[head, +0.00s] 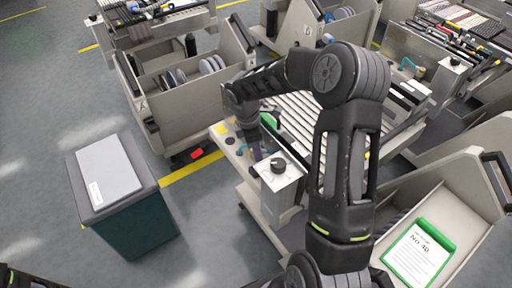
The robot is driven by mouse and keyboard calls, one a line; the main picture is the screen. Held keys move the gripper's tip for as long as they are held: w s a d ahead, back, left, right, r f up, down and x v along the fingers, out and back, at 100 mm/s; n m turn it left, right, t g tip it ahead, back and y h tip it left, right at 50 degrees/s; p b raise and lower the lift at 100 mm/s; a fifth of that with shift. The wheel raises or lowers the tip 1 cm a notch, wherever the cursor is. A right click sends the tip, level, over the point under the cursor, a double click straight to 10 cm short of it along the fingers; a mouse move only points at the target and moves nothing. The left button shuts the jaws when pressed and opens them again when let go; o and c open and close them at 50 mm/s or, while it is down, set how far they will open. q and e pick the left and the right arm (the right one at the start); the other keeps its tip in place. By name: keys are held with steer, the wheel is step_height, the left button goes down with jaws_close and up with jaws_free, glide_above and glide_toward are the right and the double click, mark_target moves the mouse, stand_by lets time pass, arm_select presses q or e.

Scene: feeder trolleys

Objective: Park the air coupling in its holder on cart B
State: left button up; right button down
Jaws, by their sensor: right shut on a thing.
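My right arm reaches over the middle trolley, and its gripper (254,147) points down at the trolley's left end. The gripper is shut on a small dark thing, taken to be the air coupling, mostly hidden by the fingers. It is close to a pale box with a black knob (278,165). I cannot tell whether the held thing touches the trolley. My left gripper is out of view; only a dark piece of my left arm shows at the bottom left corner.
A dark green bin with a grey lid (108,170) stands on the floor at the left. A trolley with reels (190,95) stands behind. A bin trolley with a green-framed card (418,252) is at the lower right. A red item (197,153) lies near the yellow floor line.

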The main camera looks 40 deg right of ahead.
steer(key=shift+f+b, duration=0.9)
steer(key=shift+f, duration=1)
steer(key=shift+d, duration=0.15)
steer(key=shift+f+b, duration=0.8)
steer(key=shift+f, duration=0.35)
stand_by(0.6)
steer(key=c, duration=0.9)
jaws_free()
steer(key=shift+c, duration=0.2)
steer(key=r, duration=0.5)
steer(key=a+r, duration=0.1)
steer(key=r, duration=0.1)
steer(key=shift+w+a+r, duration=0.1)
steer(key=shift+w+r, duration=0.1)
steer(key=shift+r, duration=0.15)
